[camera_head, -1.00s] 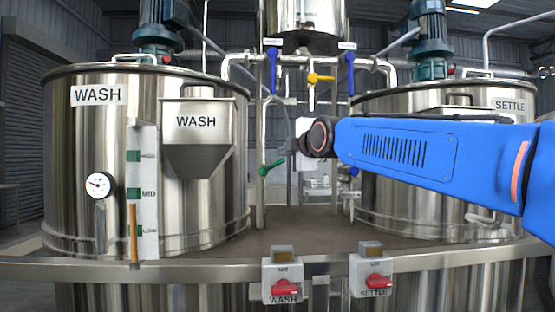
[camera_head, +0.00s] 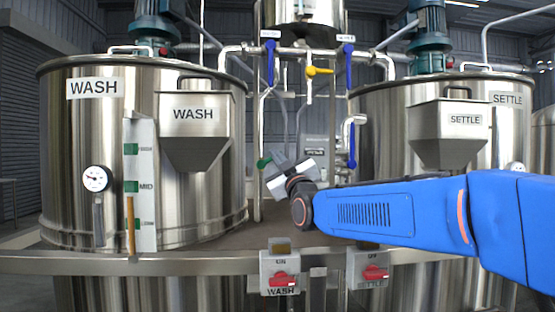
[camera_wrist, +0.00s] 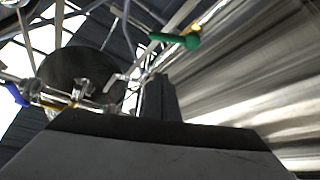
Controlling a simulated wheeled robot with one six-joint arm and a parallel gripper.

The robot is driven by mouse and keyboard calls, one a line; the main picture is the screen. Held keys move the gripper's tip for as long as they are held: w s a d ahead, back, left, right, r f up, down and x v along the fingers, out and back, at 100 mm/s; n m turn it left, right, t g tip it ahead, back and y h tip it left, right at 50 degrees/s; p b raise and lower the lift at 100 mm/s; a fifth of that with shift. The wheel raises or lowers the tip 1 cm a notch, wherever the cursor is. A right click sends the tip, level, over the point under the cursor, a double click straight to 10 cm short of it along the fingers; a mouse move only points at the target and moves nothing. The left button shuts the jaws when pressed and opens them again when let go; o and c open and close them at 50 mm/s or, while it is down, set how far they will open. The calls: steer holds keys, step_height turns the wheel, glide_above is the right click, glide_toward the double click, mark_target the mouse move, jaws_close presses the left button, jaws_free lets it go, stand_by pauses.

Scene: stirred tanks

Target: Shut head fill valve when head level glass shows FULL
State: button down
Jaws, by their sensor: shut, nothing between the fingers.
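The head tank (camera_head: 300,12) is the steel vessel at the top middle, cut off by the frame edge; no level glass on it can be read. A green valve handle (camera_head: 263,163) is on the pipework between the two big tanks. It also shows at the upper middle of the wrist view (camera_wrist: 180,40). My gripper (camera_head: 272,178) is just right of and below the green handle in the head view. Its fingers (camera_wrist: 160,98) are shut and empty, apart from the green handle in the wrist view. Which valve is the head fill valve cannot be read.
A yellow handle (camera_head: 318,71) sits between a left blue handle (camera_head: 270,60) and a right blue handle (camera_head: 348,66). The wash tank (camera_head: 70,150) has a level gauge (camera_head: 145,190) with amber between LOW and MID. A rail (camera_head: 190,262) with switch boxes runs in front.

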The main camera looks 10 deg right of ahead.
steer(key=w, duration=0.7)
steer(key=shift+w, duration=0.3)
stand_by(0.4)
steer(key=shift+d+f+m+t+h, duration=0.15)
steer(key=shift+f+m+t+h, duration=0.25)
steer(key=shift+m, duration=0.45)
steer(key=shift+d+f+m+t+h, duration=0.15)
steer(key=shift+f+m+h, duration=0.1)
steer(key=shift+m+h, duration=0.45)
steer(key=shift+d+f+m+t+h, duration=0.15)
steer(key=shift+f+m+h, duration=0.2)
steer(key=shift+m, duration=0.6)
steer(key=shift+r, duration=0.1)
